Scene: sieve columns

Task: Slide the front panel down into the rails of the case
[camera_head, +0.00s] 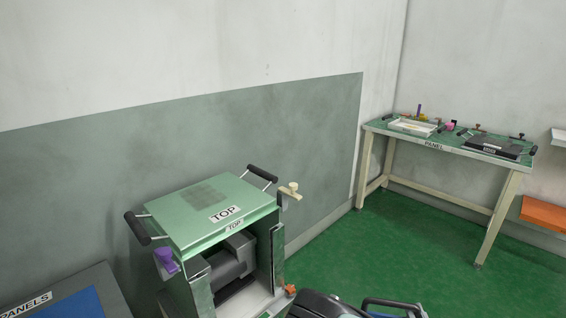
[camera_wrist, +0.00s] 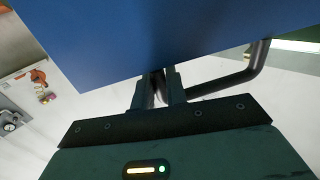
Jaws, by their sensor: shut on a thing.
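The case (camera_head: 207,289) stands at the lower middle of the head view. Upright rails (camera_head: 278,256) flank the opening. In the wrist view, my gripper (camera_wrist: 159,82) is shut on the dark bar handle (camera_wrist: 232,84) of a blue panel (camera_wrist: 160,35), which I take to be the front panel. A similar dark handle (camera_head: 393,304) shows at the bottom edge of the head view, right of the case. Most of the panel is cut off there. Panel and rails look apart.
A purple knob (camera_head: 166,261), a cream knob (camera_head: 289,191) and an orange knob (camera_head: 290,290) stick out from the case. A board marked PANELS (camera_head: 75,276) is at lower left. A workbench (camera_head: 449,147) with a tray stands at the back right. Green floor between is clear.

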